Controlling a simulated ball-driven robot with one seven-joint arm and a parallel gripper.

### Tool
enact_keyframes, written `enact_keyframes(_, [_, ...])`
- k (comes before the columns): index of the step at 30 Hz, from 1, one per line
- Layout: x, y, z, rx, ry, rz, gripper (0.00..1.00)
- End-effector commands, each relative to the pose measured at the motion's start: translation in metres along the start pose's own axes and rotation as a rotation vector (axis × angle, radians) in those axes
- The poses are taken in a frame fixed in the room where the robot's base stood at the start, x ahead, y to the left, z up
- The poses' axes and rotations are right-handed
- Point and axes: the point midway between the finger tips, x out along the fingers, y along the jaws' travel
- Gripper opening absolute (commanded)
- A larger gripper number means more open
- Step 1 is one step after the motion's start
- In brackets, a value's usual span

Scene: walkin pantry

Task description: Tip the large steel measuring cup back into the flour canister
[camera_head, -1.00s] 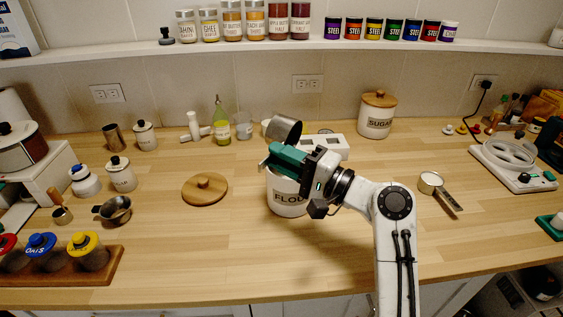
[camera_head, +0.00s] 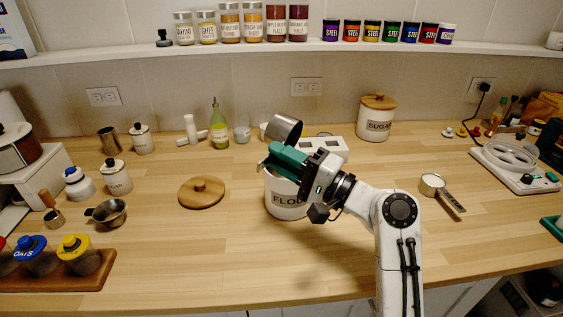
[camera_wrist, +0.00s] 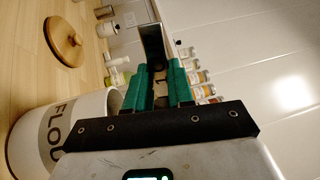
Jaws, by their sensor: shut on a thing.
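The flour canister (camera_head: 285,203), white with dark lettering, stands on the counter; its side also shows in the wrist view (camera_wrist: 58,135). My gripper (camera_head: 284,158) has green fingers and is just above the canister, covering much of its mouth. The fingers, seen in the wrist view (camera_wrist: 157,85), are shut on the large steel measuring cup (camera_head: 286,127). The cup is held tilted at the canister's back side, above the rim, and shows as a dark metal shape in the wrist view (camera_wrist: 154,40). Its contents and the canister's inside are hidden.
A round wooden lid (camera_head: 201,193) lies left of the canister. A smaller measuring cup (camera_head: 432,184) lies to the right. The counter's front middle is clear.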

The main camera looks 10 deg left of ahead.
Motion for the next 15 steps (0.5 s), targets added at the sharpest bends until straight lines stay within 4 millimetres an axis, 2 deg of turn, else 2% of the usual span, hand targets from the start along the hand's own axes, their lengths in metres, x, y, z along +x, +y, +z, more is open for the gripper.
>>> enact_keyframes(15, [-0.0032, 0.003, 0.0, 0.001, 0.0, -0.073, 0.0])
